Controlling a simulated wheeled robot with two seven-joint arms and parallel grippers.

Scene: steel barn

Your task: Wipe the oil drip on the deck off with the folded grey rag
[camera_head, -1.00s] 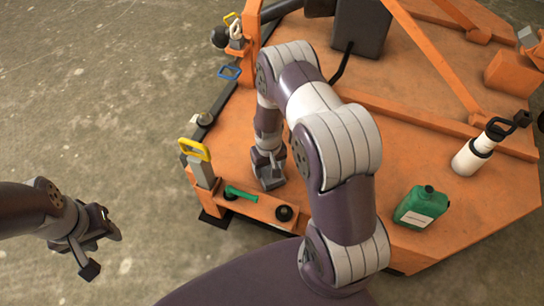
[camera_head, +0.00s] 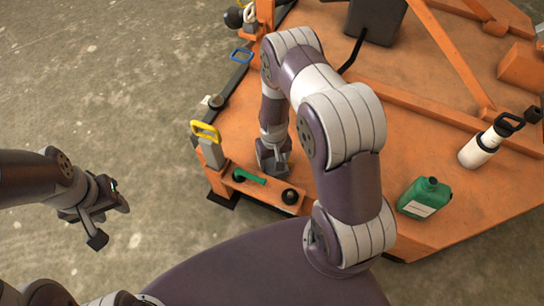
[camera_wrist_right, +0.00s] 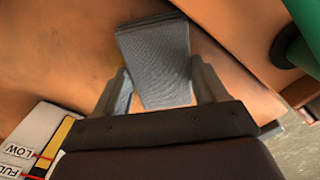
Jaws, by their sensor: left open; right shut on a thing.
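The folded grey rag (camera_wrist_right: 155,60) is between the fingers of my right gripper (camera_wrist_right: 160,88) in the right wrist view. It reaches out past the fingertips over the orange deck (camera_wrist_right: 70,50). In the head view my right gripper (camera_head: 272,168) points down at the near left part of the deck (camera_head: 430,110), behind the rail with the green handle. The rag is hard to make out there. My left gripper (camera_head: 108,215) is open and empty over the concrete floor, left of the deck. I cannot make out the oil drip in either view.
A green handle (camera_head: 249,176) and a black knob (camera_head: 289,196) sit by the near rail. A yellow handle (camera_head: 205,130) stands left of my right gripper. A dipstick-like labelled panel (camera_wrist_right: 30,150) is close in the wrist view.

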